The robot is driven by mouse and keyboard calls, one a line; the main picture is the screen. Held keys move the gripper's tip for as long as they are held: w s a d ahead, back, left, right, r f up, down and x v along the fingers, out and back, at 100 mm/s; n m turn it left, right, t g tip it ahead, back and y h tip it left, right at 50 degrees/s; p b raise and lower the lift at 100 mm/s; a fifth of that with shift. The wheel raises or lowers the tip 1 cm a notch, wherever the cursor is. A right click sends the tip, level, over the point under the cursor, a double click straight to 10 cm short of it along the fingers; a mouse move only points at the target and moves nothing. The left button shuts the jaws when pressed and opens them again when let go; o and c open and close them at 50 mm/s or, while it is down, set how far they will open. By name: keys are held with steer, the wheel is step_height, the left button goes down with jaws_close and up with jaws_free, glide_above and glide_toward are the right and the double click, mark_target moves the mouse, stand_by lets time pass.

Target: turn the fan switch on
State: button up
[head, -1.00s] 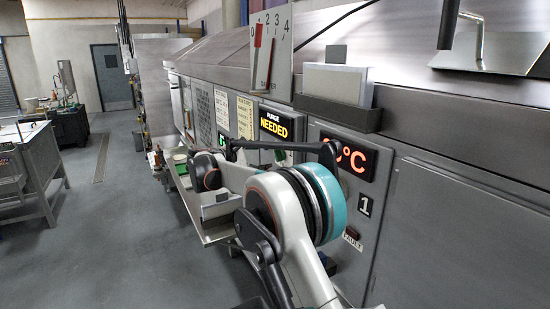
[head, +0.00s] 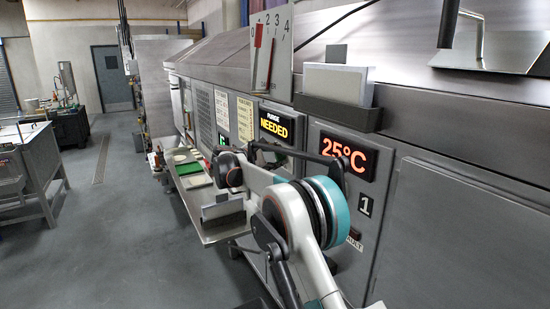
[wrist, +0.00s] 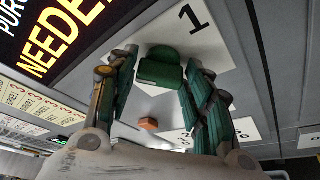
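In the wrist view, a green knob-like piece (wrist: 160,70) stands out from a white plate marked 1 (wrist: 208,45). It may be the fan switch, but no label naming it is readable. My gripper (wrist: 160,60) is open, with one green finger on each side of the green piece. I see gaps beside it and cannot tell how far the fingertips are from it in depth. A small orange-brown block (wrist: 148,124) shows lower down between the fingers. In the head view, my arm covers much of the panel, and my gripper cannot be made out clearly.
The grey machine front (head: 470,220) runs along the right side. It carries a lit PURGE NEEDED sign (head: 276,125), a 25°C readout (head: 348,156) and a bin with a white card (head: 336,84). A tray (head: 215,228) juts out below my arm. The floor (head: 110,240) at left is clear.

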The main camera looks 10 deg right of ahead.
steer(key=c, duration=0.4)
steer(key=shift+f+m+t+b, duration=0.1)
steer(key=shift+m+t+b, duration=0.35)
steer(key=shift+m, duration=0.45)
steer(key=m, duration=0.1)
steer(key=m+t+h+b, duration=0.1)
steer(key=m, duration=0.1)
steer(key=shift+s+f+m+t+b, duration=0.1)
steer(key=shift+f+m+t+b, duration=0.05)
steer(key=shift+m+t+b, duration=0.15)
steer(key=m, duration=0.2)
steer(key=m+t+h+b, duration=0.1)
steer(key=m, duration=0.1)
steer(key=shift+f+h, duration=0.1)
steer(key=shift+h, duration=0.2)
steer(key=shift+m+h+b, duration=0.4)
steer(key=shift+m+h, duration=0.1)
steer(key=shift+m, duration=0.9)
steer(key=shift+m+h+b, duration=0.35)
steer(key=shift+m+h, duration=0.15)
steer(key=shift+m, duration=0.9)
steer(key=shift+g, duration=0.25)
